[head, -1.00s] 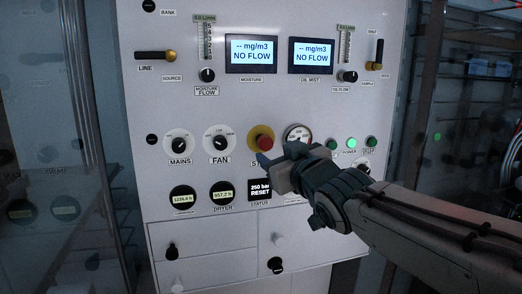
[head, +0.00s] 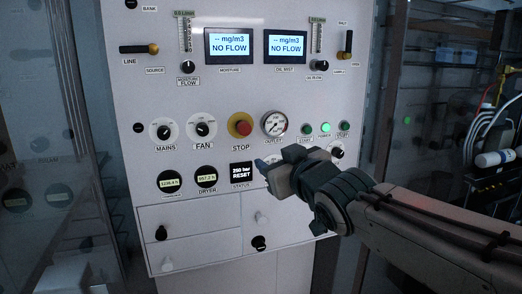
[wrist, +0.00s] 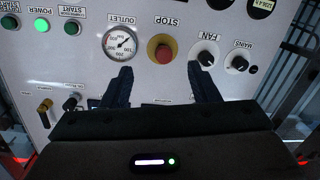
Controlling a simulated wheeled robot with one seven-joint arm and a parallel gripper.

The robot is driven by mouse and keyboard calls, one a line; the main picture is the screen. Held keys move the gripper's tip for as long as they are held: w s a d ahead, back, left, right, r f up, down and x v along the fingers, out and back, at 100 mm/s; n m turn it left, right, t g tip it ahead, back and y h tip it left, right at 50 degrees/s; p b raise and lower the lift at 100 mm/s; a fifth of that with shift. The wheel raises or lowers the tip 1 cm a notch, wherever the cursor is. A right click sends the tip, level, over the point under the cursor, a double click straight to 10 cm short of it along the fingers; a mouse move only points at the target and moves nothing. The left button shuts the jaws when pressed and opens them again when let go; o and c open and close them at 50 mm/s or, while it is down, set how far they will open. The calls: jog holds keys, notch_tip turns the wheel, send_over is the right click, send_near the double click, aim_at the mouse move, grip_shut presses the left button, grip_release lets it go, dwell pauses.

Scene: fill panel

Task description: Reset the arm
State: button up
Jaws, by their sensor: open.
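My gripper (head: 268,172) is in front of the lower middle of the white control panel (head: 225,105), just right of the status display (head: 243,175) reading "250 bar RESET". In the wrist view its two dark fingers (wrist: 165,88) are spread apart with nothing between them. The panel appears upside down there, with the red stop button (wrist: 162,49) and the outlet gauge (wrist: 121,43) beyond the fingertips. I cannot tell the exact gap between the fingers and the panel.
Knobs for mains (head: 164,131) and fan (head: 202,129) sit left of the stop button. A lit green power lamp (head: 325,128) is to the right. Two screens (head: 228,45) read "NO FLOW". Drawer-like doors with knobs are below. Glass and pipework (head: 494,158) stand at the right.

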jog(key=s+d+f+m+g+h, duration=0.2)
jog(key=s+d+f, duration=0.1)
jog(key=f, duration=0.4)
jog(key=s+d+f+m+g+h, duration=0.2)
jog(key=d+f+g+h, duration=0.15)
jog(key=f, duration=0.25)
jog(key=s+d+f+m+g, duration=0.2)
jog(key=s+f+g, duration=0.5)
jog(key=s+f, duration=0.5)
jog(key=shift+s+d+f+m, duration=0.2)
jog(key=shift+s+f+m, duration=0.1)
jog(key=shift+s, duration=0.65)
jog(key=shift+s+r, duration=0.15)
jog(key=shift+s, duration=0.25)
